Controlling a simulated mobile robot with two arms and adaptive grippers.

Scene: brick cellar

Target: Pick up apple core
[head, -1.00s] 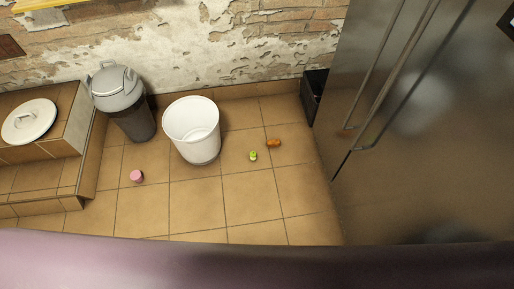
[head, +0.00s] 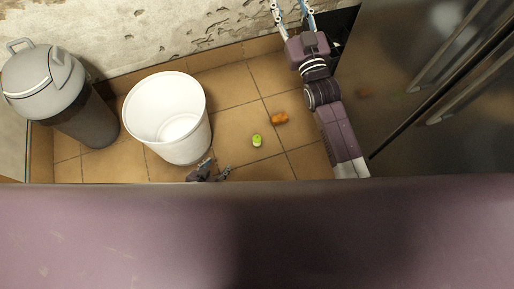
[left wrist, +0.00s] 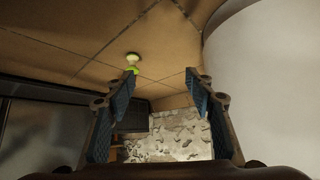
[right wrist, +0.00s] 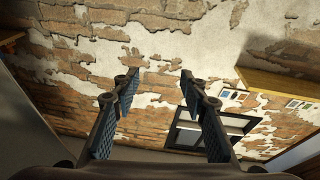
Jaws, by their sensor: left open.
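The apple core (head: 257,141), green and white, lies on the tiled floor right of the white bin in the head view. It also shows upper left of centre in the left wrist view (left wrist: 132,62), with a pale body and bright green end. My left gripper (head: 217,168) is beside the bin's lower right, apart from the core. In its wrist view the blue-padded jaws (left wrist: 159,80) are open and empty. My right gripper (head: 292,8) is at the top edge of the head view. Its jaws (right wrist: 160,75) are open and empty, facing the brick wall.
The white bin (head: 150,104) stands close left of my left gripper. A small orange-brown item (head: 279,118) lies just beyond the core. A grey lidded bin (head: 45,85) stands far left; a metal fridge (head: 430,60) is at right.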

